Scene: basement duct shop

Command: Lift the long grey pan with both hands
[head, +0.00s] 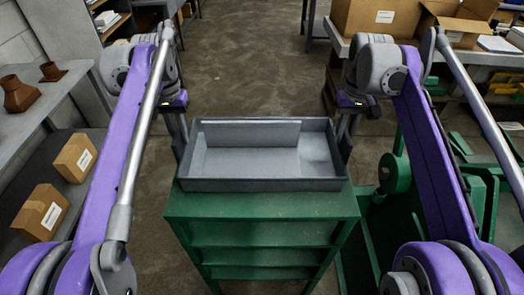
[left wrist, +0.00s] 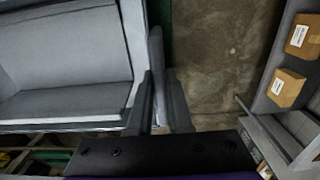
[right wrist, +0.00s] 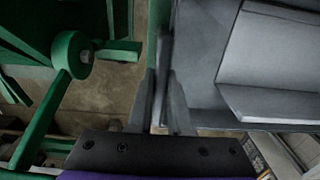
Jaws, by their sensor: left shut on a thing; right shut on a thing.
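The long grey pan (head: 262,185) is a shallow rectangular tray, level, at the top of a green stand (head: 262,205). I cannot tell whether its underside touches the stand. My left gripper (head: 184,145) is shut on the pan's left end wall, and my right gripper (head: 342,142) is shut on its right end wall. The pan also shows in the left wrist view (left wrist: 75,126), beside the left fingers (left wrist: 162,105), and in the right wrist view (right wrist: 205,60), beside the right fingers (right wrist: 160,105).
A lighter grey panel (head: 245,133) stands along the pan's back inside. Brown boxes (head: 75,157) lie on a shelf at left. Green metal frames (head: 394,172) stand close at right. A bench with cardboard boxes (head: 377,16) is at back right. The floor (head: 245,60) behind the pan is clear.

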